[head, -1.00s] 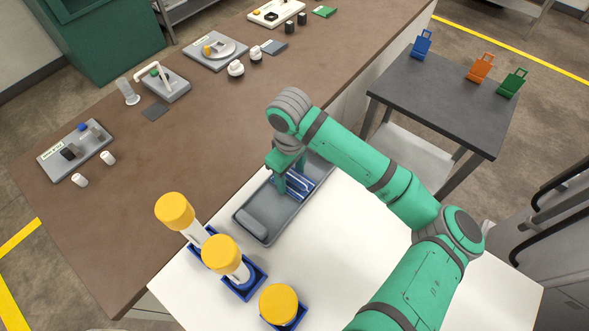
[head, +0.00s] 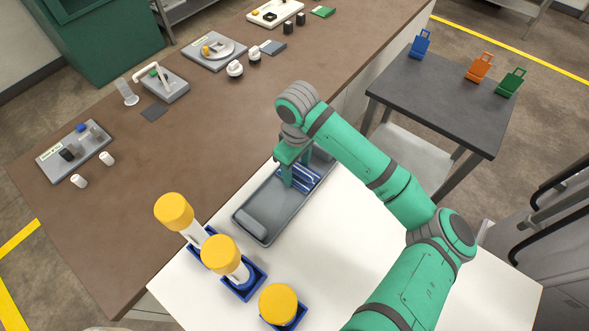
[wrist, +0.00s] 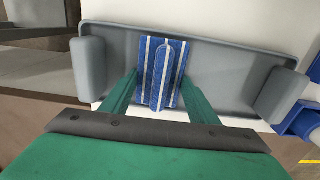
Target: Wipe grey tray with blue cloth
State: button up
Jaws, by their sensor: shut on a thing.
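The grey tray (head: 268,198) lies on the white table top beside the brown counter; its long interior also shows in the wrist view (wrist: 220,68). The blue cloth (head: 308,176) with white stripes lies flat in the tray, toward its far half. In the wrist view the cloth (wrist: 149,66) has a raised fold standing up its middle. My gripper (head: 294,182) points down over the tray, its two green fingers on either side of that fold and shut on it. The finger pads' contact is partly hidden. The arm hides part of the tray's far end.
Yellow-capped containers (head: 221,254) stand in blue holders on the white table (head: 350,250), near the tray's near end. The brown counter (head: 190,150) holds several small devices. A dark side table (head: 435,100) carries blue, orange and green tags. The white table right of the tray is clear.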

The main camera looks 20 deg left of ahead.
jog(key=shift+w, duration=0.1)
jog(key=shift+r, duration=0.6)
notch_tip(320, 180, up, 2)
jog(key=shift+d+r, duration=0.1)
jog(key=shift+d, duration=0.05)
jog(key=shift+r, duration=1.3)
jog(key=shift+r, duration=1.45)
jog(key=shift+a, duration=0.25)
